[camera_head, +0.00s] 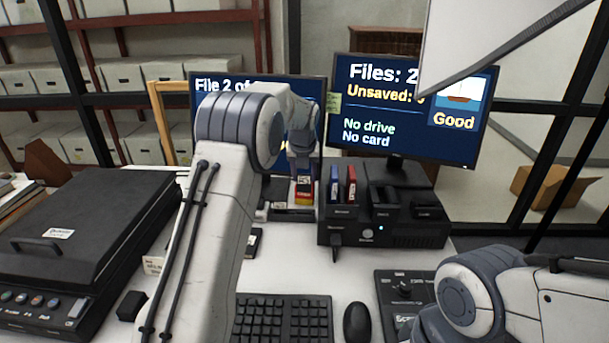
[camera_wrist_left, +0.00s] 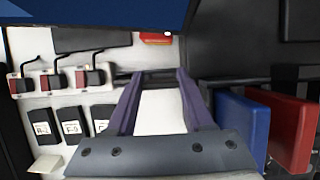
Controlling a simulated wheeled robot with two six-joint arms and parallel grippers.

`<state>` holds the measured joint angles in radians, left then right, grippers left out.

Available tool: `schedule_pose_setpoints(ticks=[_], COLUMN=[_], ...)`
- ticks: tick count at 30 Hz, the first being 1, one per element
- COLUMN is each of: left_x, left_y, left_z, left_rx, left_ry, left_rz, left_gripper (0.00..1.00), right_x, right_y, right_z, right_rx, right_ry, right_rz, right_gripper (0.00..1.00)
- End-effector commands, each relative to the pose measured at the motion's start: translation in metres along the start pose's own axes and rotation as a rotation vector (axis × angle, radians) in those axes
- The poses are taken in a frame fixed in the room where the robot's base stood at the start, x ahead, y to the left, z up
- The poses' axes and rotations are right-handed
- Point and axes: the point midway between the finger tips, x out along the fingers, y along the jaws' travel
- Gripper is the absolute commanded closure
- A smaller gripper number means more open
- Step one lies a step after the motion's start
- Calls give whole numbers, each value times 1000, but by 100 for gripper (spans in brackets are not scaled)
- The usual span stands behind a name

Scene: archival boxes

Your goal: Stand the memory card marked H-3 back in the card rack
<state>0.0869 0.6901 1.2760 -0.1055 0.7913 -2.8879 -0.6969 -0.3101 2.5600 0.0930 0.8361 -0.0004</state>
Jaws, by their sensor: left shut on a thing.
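My left gripper (camera_head: 303,178) reaches down at the middle of the desk, just left of the black drive dock (camera_head: 385,232). In the left wrist view its two dark fingers (camera_wrist_left: 160,82) stand apart with a small dark thing at their tips. I take this as the memory card; its mark cannot be read. Red, yellow and white pieces (camera_head: 302,192) show under the gripper in the head view. Black cards (camera_wrist_left: 72,127) with white labels, one reading F-9, sit in a row at left in the wrist view. I cannot tell which part is the card rack. My right gripper is out of view.
A blue cartridge (camera_head: 334,184) and a red cartridge (camera_head: 351,185) stand upright in the dock, close to my left gripper. Two monitors (camera_head: 412,105) stand behind. A keyboard (camera_head: 283,318) and mouse (camera_head: 357,322) lie in front. A black scanner (camera_head: 85,230) stands at left.

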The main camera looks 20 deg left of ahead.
Motion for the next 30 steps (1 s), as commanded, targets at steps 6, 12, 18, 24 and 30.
schedule_pose_setpoints(ticks=[6, 12, 18, 24, 30], left_x=[16, 28, 37, 50, 62], left_y=[-1, -1, -1, -1, -1], left_z=[-7, -12, -16, -21, -26], left_rx=[1, 1, 1, 1, 1], left_ry=[-1, -1, 1, 1, 0], left_rz=[0, 0, 0, 0, 0], left_gripper=[100, 100, 100, 100, 100], right_x=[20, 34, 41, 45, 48], right_y=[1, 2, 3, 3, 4], right_z=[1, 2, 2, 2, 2], right_rx=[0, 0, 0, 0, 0], right_ry=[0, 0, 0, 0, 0], right_rz=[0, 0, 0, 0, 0], right_gripper=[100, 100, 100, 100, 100])
